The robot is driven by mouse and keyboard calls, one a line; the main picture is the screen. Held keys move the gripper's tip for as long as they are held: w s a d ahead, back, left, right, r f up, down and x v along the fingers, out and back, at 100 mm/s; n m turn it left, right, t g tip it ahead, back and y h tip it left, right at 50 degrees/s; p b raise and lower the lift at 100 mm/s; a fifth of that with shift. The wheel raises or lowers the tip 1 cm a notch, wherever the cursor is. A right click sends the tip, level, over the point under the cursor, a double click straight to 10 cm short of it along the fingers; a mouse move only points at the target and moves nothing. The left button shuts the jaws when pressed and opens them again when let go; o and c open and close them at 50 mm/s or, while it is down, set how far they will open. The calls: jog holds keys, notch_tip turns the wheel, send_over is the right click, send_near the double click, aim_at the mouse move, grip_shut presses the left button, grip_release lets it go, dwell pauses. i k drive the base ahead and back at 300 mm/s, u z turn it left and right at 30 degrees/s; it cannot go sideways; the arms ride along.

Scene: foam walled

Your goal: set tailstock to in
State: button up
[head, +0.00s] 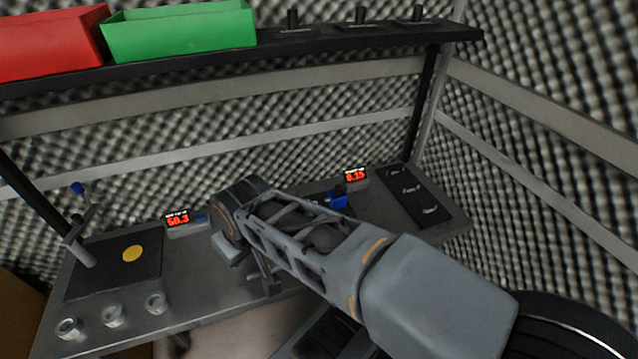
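A device with a blue part (338,198) stands on the bench, just left of a small red display (355,176) reading 0.15. My arm crosses in front of it and hides most of it. I cannot tell whether it is the tailstock or how the tailstock is set. My arm runs from the lower right to the bench's middle. Dark narrow parts below its far end (264,282) may be my gripper. They are too dark and overlapped to show whether the fingers are open or shut.
A black plate with a yellow disc (132,254) lies at the bench's left, beside a blue-tipped stand (78,190). Several metal cups (114,315) line the front edge. A black panel (414,192) lies at right. An overhead shelf holds red (50,45) and green (180,32) bins.

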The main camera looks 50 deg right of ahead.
aim_at(336, 198)
jog(key=u, duration=0.05)
jog(key=k, duration=0.4)
jog(key=z, duration=0.45)
jog(key=i, duration=0.35)
jog(key=z, duration=1.4)
jog(key=k, duration=0.25)
jog(key=u, duration=0.75)
jog(key=i, duration=0.15)
